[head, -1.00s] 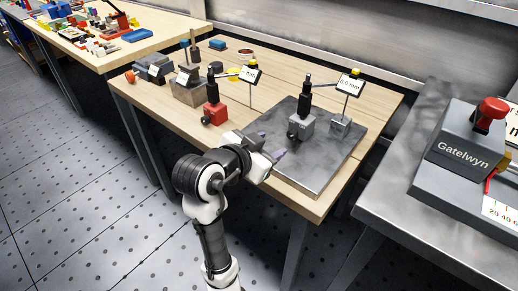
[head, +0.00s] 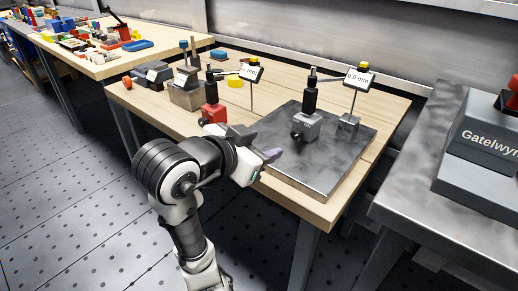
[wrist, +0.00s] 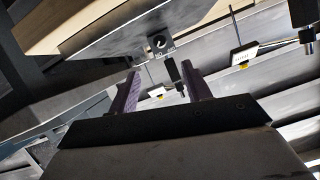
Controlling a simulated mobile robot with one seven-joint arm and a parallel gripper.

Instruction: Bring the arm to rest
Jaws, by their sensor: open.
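My arm is bent in front of the wooden bench. My gripper (head: 268,154) is at the front left edge of the grey metal plate in the head view; its height above the bench is hard to tell. In the wrist view my gripper (wrist: 160,86) shows two purple-grey fingers spread apart with nothing held between them. Beyond them, the grey block with a black upright part (wrist: 160,43) appears tilted in that view.
The metal plate (head: 325,170) carries a grey block (head: 306,126) and a display stand (head: 357,80). A red-based fixture (head: 213,113) and grey blocks (head: 186,94) stand to the left. A metal bench (head: 410,205) stands at right. Floor at left is clear.

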